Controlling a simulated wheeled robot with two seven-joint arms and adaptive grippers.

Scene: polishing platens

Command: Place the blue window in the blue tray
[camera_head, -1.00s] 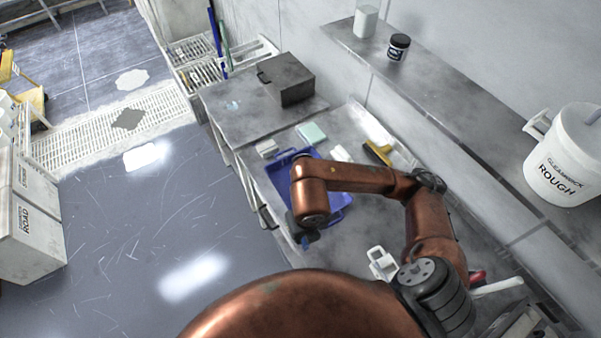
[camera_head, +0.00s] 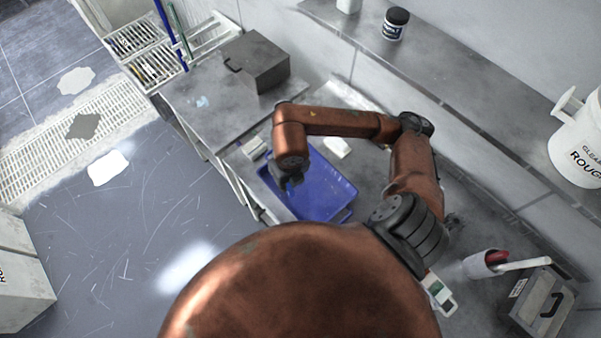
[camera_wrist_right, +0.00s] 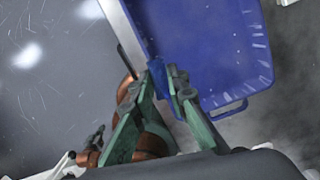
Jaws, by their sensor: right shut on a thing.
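The blue tray (camera_head: 330,193) lies on the grey worktop near its left edge; it also shows in the right wrist view (camera_wrist_right: 222,45). My right gripper (camera_head: 291,184) points down over the tray's left side. In the right wrist view, its greenish fingers (camera_wrist_right: 168,76) are shut on a small dark blue piece, the blue window (camera_wrist_right: 180,88), mostly hidden between them. I cannot tell its height above the tray. My left gripper is not in the head view; a small dark claw-like part beside copper links, perhaps it, shows at the lower left of the wrist view.
A grey metal box (camera_head: 255,62) stands on the counter behind the tray. A shelf along the wall holds a dark jar (camera_head: 395,23) and a white bucket (camera_head: 580,145).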

